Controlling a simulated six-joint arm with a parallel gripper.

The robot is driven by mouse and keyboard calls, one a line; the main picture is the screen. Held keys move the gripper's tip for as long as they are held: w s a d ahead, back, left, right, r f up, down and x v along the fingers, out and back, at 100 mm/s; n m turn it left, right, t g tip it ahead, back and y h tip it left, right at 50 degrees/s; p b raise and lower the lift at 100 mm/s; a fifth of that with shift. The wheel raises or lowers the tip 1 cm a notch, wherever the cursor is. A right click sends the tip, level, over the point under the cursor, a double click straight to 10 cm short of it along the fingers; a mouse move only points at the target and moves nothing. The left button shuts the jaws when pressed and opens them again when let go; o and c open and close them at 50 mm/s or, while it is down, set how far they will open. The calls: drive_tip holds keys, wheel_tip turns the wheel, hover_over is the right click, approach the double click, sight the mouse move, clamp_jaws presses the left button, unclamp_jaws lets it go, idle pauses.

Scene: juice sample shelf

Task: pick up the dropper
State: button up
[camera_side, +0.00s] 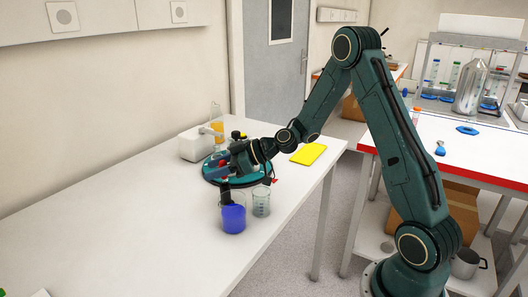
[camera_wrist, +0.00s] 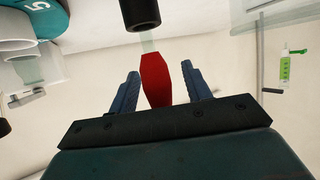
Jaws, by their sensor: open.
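In the wrist view, a red tapered piece (camera_wrist: 156,82) with a pale clear stem lies between the fingers; it looks like the dropper's bulb. My gripper (camera_wrist: 160,70) is open, with one blue finger on each side of the red piece and a visible gap on both sides. Whether the piece lies fully within finger reach in depth, I cannot tell. In the side view, my gripper (camera_side: 220,173) is low over the teal round stand (camera_side: 207,180) on the white table. The dropper cannot be made out clearly there.
A beaker of blue liquid (camera_side: 233,218) and a clear beaker (camera_side: 261,203) stand close in front of the gripper. A white device (camera_side: 194,146) and a cylinder with orange liquid (camera_side: 217,125) stand behind. A yellow pad (camera_side: 308,154) lies right.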

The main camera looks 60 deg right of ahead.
idle(0.3)
drive_tip(key=c, duration=0.8)
drive_tip(key=shift+o, duration=0.2)
drive_tip(key=shift+r, duration=0.15)
wheel_tip(320, 180, up, 20)
idle(0.8)
wheel_tip(320, 180, up, 8)
idle(1.0)
